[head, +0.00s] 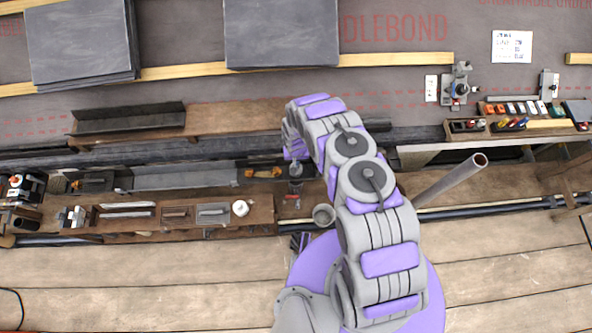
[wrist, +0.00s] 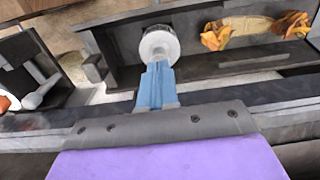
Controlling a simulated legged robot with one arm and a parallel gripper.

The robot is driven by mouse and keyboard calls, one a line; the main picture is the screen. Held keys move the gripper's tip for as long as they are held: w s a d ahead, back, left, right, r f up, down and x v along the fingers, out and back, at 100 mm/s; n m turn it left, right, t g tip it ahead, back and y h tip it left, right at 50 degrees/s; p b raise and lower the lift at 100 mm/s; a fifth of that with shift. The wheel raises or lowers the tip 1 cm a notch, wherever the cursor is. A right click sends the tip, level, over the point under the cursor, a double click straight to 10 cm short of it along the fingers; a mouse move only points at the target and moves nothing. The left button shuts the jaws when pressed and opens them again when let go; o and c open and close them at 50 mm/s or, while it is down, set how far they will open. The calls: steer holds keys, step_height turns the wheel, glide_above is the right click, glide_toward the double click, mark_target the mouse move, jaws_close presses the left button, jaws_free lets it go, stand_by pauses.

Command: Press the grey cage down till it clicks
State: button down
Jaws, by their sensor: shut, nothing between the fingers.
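A pale, round, grey-white piece (wrist: 160,42) that looks like the cage sits in the dark grey gutter (wrist: 205,65) in the wrist view. Its mesh detail is too small to make out. My gripper (wrist: 158,68) has its blue fingers shut and empty, with their tips at the near edge of the cage. I cannot tell whether they touch it. The fingers cover the cage's near side, so its seating is hidden. In the head view my arm reaches over the gutter, and I cannot clearly tell the fingertips there.
Orange-brown leaves (wrist: 255,30) lie in the gutter right of the cage. A wooden tool shelf (head: 160,217) with small items runs along the left. A grey pipe (head: 450,182) slants right of my arm. Slate stacks (head: 82,42) lie on the roof above.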

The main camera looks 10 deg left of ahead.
steer(key=shift+f, duration=0.6)
stand_by(0.4)
stand_by(0.3)
step_height(320, 180, up, 9)
steer(key=p, duration=0.3)
steer(key=shift+p, duration=0.3)
stand_by(0.5)
stand_by(0.4)
